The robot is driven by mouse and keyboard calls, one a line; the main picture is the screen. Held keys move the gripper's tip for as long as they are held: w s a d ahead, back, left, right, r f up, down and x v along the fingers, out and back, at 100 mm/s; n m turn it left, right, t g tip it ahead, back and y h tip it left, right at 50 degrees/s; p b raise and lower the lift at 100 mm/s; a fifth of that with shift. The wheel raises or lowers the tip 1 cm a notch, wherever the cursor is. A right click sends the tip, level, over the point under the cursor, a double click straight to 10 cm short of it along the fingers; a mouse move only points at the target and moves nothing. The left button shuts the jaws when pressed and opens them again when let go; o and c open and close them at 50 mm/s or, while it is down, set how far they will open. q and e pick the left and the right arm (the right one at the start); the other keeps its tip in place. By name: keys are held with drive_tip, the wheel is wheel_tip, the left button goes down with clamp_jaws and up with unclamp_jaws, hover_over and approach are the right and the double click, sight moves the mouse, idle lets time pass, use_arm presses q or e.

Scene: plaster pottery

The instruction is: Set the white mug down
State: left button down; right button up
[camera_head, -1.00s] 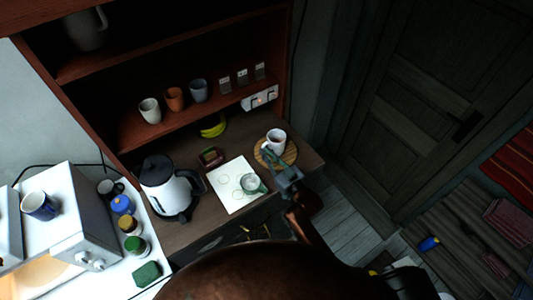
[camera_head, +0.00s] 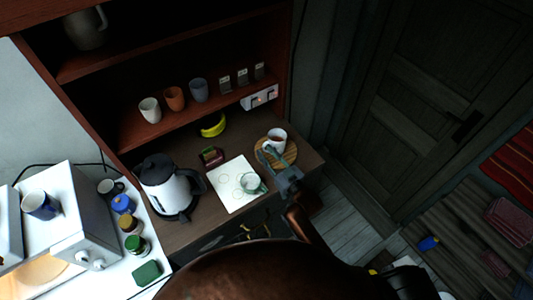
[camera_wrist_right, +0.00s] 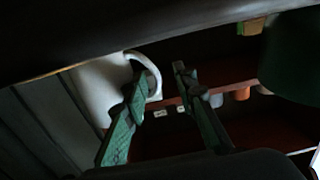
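The white mug (camera_head: 277,145), dark inside, stands upright on the round wooden board (camera_head: 291,154) at the right end of the counter. It also shows in the right wrist view (camera_wrist_right: 98,88), upside down there, with its handle between my fingertips. My right gripper (camera_head: 270,158) is at the near side of the mug, low by the board. In the right wrist view its two green fingers (camera_wrist_right: 160,75) are apart, one on each side of the handle's outer bend, with a gap visible. My left gripper is not in view.
A kettle (camera_head: 165,185), a banana (camera_head: 213,127) and a small dark box (camera_head: 211,157) stand further left and back. Several cups line the shelf above. The counter's right edge is close.

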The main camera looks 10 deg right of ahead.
drive_tip(key=b+v, duration=0.1)
drive_tip(key=v, duration=1.1)
drive_tip(key=shift+r, duration=0.1)
